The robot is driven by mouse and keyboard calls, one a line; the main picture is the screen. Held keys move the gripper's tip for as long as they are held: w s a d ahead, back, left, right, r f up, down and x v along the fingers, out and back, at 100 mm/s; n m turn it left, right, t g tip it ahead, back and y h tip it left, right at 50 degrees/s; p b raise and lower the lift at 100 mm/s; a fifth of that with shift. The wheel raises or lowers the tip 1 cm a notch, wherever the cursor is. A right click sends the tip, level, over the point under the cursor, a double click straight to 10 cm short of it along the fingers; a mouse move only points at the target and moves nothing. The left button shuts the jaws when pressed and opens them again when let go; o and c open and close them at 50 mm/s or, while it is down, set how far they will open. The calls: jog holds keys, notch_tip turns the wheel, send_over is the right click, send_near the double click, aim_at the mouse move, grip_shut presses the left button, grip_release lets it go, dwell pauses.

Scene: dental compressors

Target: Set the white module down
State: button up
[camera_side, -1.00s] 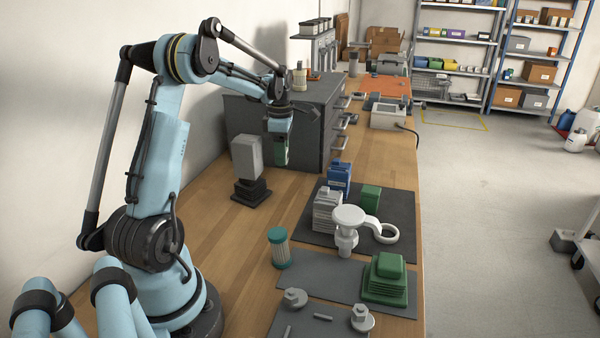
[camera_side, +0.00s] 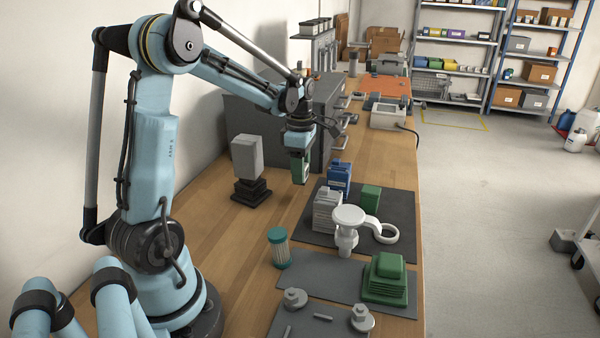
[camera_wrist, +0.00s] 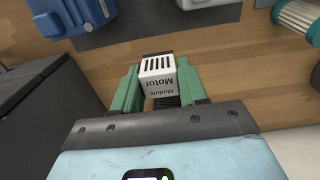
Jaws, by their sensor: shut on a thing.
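In the wrist view a white module (camera_wrist: 158,72), lettered "Motor Module" with dark slots on its face, sits between the green fingers of my gripper (camera_wrist: 158,66). The gripper is shut on it. In the side view my gripper (camera_side: 301,168) points down over the wooden bench (camera_side: 225,228), behind the dark mat (camera_side: 398,210). The module is mostly hidden there by the fingers. I cannot tell whether it touches the bench.
A blue unit (camera_side: 339,177), a white ribbed block (camera_side: 326,212) and a green block (camera_side: 371,197) stand on the mat. A grey block on a black stand (camera_side: 247,156) is to the left. A dark drawer cabinet (camera_side: 235,113) stands behind. Bare wood lies between stand and mat.

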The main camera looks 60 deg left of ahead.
jog(key=shift+f, duration=3.2)
jog(key=shift+f, duration=0.4)
jog(key=o, duration=1.1)
jog(key=shift+c, duration=0.2)
